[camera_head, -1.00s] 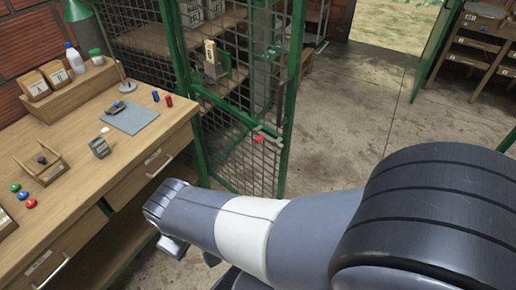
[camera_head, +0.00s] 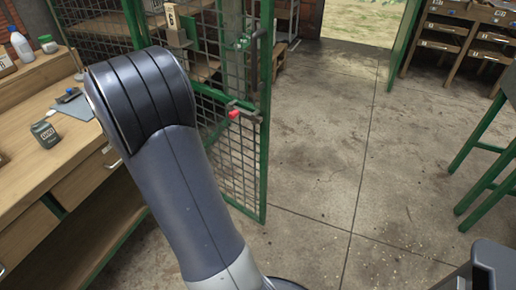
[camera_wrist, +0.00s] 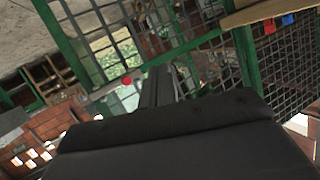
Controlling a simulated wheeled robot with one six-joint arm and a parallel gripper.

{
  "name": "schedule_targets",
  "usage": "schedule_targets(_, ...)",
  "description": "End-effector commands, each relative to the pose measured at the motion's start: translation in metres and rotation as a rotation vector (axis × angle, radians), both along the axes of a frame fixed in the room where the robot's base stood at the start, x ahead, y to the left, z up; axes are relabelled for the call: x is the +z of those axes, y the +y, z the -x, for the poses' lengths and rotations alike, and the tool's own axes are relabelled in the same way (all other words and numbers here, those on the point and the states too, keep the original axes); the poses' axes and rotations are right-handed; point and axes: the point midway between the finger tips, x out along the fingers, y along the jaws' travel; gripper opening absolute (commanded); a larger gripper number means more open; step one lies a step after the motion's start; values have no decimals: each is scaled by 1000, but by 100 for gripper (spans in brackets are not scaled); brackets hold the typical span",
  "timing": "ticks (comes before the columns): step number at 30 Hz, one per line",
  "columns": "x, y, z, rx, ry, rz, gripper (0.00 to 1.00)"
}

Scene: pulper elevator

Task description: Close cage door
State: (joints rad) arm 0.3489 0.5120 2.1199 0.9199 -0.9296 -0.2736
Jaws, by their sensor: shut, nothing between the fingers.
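The cage door (camera_head: 240,165) is a green-framed wire mesh panel in the middle of the head view. Its green edge post (camera_head: 265,140) faces the open floor, and it appears to stand swung out from the cage. A metal latch with a red knob (camera_head: 235,114) sits on it near that edge. In the wrist view, green-framed mesh (camera_wrist: 190,48) and a red knob (camera_wrist: 127,81) show beyond my gripper (camera_wrist: 158,82), which is shut and empty. I cannot tell how far the fingers are from the mesh. My gripper is outside the head view.
A wooden workbench (camera_head: 72,137) with bottles and a small tin (camera_head: 44,133) stands at the left, close to my arm. Shelves (camera_head: 455,40) and a green-legged stand (camera_head: 490,160) are at the right. The concrete floor (camera_head: 330,140) between is clear.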

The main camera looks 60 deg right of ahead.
Motion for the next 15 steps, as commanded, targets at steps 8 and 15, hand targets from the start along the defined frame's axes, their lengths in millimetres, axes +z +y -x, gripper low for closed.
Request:
schedule_targets(8,-52,-65,81,-453,53,239,0)
schedule_targets(15,-55,-74,107,-578,86,316,0)
